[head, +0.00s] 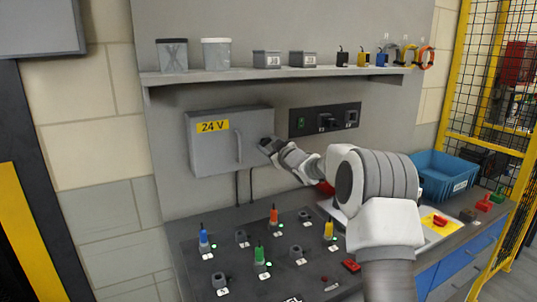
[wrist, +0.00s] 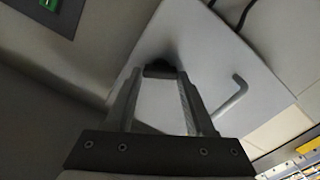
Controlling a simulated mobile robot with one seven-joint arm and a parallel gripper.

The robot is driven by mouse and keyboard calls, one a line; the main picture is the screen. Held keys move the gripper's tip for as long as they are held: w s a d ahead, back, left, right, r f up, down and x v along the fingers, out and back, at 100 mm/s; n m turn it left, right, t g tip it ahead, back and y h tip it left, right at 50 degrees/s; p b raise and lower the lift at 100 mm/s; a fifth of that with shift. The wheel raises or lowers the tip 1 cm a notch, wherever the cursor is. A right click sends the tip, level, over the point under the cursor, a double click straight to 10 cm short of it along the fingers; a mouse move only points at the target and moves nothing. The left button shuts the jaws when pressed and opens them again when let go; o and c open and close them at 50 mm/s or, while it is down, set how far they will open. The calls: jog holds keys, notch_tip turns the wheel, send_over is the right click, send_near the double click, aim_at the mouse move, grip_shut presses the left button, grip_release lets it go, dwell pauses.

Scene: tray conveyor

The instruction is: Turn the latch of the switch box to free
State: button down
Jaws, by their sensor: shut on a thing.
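The grey switch box (head: 215,155) is mounted on the wall panel under the shelf, with a yellow "24 V" label and its door closed. Its door handle (head: 238,147) also shows in the wrist view (wrist: 233,96). My gripper (head: 266,146) is at the right edge of the box. In the wrist view my gripper (wrist: 160,72) has its fingertips on the dark latch (wrist: 159,68) near the door's edge, shut on it. The fingers hide part of the latch, so which way it is turned is hard to tell.
A shelf (head: 290,76) with cups and small boxes runs above the box. A black socket strip (head: 325,119) is to its right. Below, the bench (head: 195,258) carries several coloured pegs. A blue bin (head: 445,173) stands at the right.

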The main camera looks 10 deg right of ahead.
jog(key=n+b, duration=0.1)
jog(key=n, duration=0.1)
jog(key=n+b, duration=0.4)
jog(key=shift+a+f+n, duration=0.15)
jog(key=shift+f+n, duration=0.15)
jog(key=n+b, duration=0.3)
jog(key=n, duration=0.2)
jog(key=shift+b, duration=0.35)
jog(key=shift+r+n, duration=0.1)
jog(key=shift+n, duration=0.3)
jog(key=shift+c, duration=1.2)
grip_release()
jog(key=shift+s, duration=0.1)
jog(key=b+v, duration=0.1)
jog(key=v, duration=1.6)
jog(key=shift+s, duration=0.15)
